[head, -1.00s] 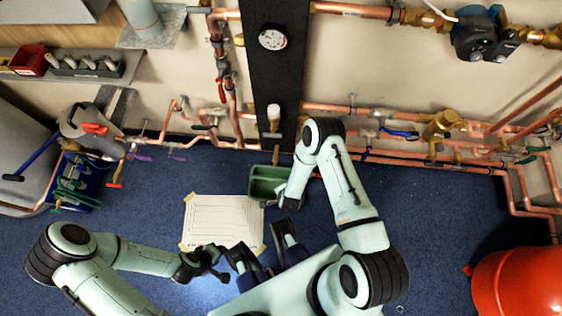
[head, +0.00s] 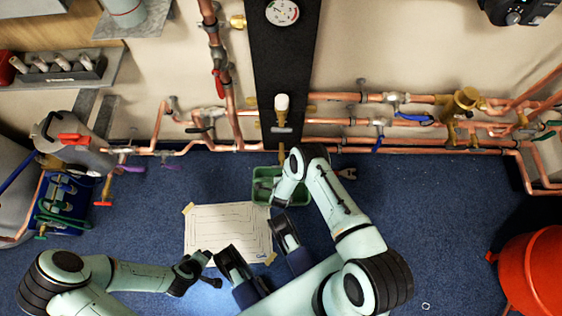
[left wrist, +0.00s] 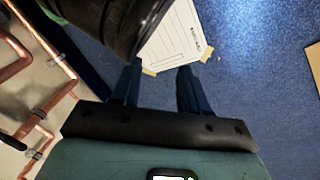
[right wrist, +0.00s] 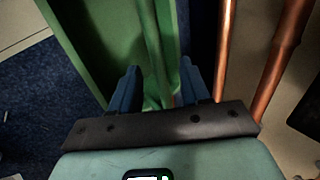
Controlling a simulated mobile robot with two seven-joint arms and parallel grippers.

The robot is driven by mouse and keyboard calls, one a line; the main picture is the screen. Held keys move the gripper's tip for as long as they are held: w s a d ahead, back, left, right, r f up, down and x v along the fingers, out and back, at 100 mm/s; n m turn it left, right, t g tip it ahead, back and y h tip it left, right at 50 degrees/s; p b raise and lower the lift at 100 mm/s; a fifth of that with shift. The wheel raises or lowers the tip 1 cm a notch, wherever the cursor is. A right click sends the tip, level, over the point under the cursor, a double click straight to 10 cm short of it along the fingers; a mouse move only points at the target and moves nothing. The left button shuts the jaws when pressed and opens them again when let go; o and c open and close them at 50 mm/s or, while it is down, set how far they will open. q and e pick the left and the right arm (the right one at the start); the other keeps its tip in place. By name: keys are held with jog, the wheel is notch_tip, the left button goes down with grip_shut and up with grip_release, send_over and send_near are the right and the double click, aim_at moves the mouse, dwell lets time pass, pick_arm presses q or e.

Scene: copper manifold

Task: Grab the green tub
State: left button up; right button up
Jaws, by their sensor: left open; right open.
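The green tub (head: 262,198) stands on the blue floor below the black wall panel, partly covered by my right arm. My right gripper (head: 281,196) is at the tub's right part. In the right wrist view the tub (right wrist: 90,45) fills the upper left. My right gripper (right wrist: 160,66) is open there, with a green tub wall showing between its fingers. The left finger is over the tub's inside and the right one appears outside it; contact cannot be told. My left gripper (head: 212,270) is open and empty above the floor, and also shows in the left wrist view (left wrist: 159,68).
Copper pipes (head: 420,148) run along the wall just behind the tub, and pipes (right wrist: 270,60) show close to my right gripper. A red rounded object (head: 535,265) stands at the right. Floor between is clear.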

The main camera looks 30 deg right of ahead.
jog(key=b+x, duration=0.2)
jog(key=x, duration=0.2)
jog(key=shift+s+f, duration=0.1)
jog(key=shift+f, duration=0.3)
pick_arm(q)
jog(key=s+f+g, duration=0.2)
jog(key=s+f, duration=0.2)
jog(key=s, duration=0.1)
jog(key=shift+a+f, duration=0.15)
jog(key=shift+a, duration=0.25)
jog(key=shift+s, duration=0.1)
pick_arm(e)
grip_shut()
